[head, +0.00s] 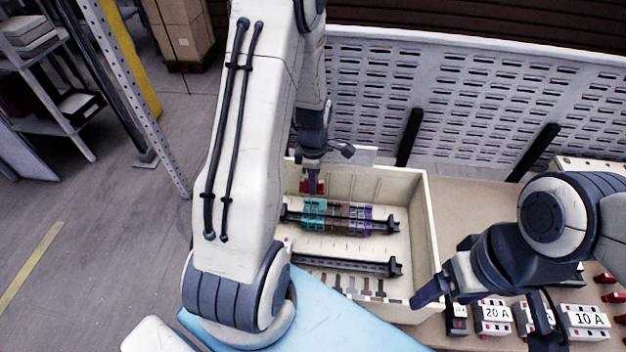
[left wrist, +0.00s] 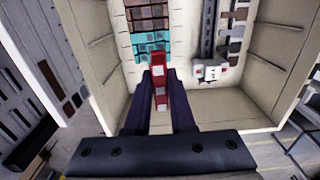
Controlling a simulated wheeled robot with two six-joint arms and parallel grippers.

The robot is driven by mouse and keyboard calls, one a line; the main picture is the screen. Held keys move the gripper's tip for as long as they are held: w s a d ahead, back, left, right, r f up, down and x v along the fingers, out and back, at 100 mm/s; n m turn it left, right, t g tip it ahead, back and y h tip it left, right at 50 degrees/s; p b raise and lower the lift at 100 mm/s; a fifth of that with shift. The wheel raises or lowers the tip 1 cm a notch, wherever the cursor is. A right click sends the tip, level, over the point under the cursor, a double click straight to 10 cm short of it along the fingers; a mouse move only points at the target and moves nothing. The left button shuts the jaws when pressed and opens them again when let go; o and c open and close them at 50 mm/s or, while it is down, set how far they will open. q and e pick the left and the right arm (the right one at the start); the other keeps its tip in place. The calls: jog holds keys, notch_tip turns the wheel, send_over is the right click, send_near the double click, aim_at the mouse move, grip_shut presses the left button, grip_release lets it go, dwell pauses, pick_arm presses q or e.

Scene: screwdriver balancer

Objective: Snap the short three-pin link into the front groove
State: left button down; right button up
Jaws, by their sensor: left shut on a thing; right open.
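My left gripper (head: 312,178) is at the left end of the terminal row in the beige box. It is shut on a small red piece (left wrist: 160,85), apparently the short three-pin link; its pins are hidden. The row of terminal blocks (head: 338,216), teal, brown and purple, sits on the back rail. In the left wrist view the fingers (left wrist: 159,74) flank the red piece, whose far end is close to the teal blocks (left wrist: 148,47); contact cannot be told. The front groove is not clearly distinguishable. My right gripper (head: 428,296) is open by the box's right front corner.
The beige box (head: 427,230) has high walls. A second, mostly empty rail (head: 345,264) lies in front, with a white-and-red block (left wrist: 210,71) at its end. Several breakers (head: 494,316) stand right of the box. A blue mat (head: 325,315) lies in front.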

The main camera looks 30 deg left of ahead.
pick_arm(q)
notch_tip(320, 180, down, 12)
jog(key=b, duration=0.9)
jog(key=shift+f, duration=0.25)
jog(key=shift+d, duration=0.15)
jog(key=shift+f+b, duration=0.35)
jog(key=shift+f, duration=0.05)
dwell(0.7)
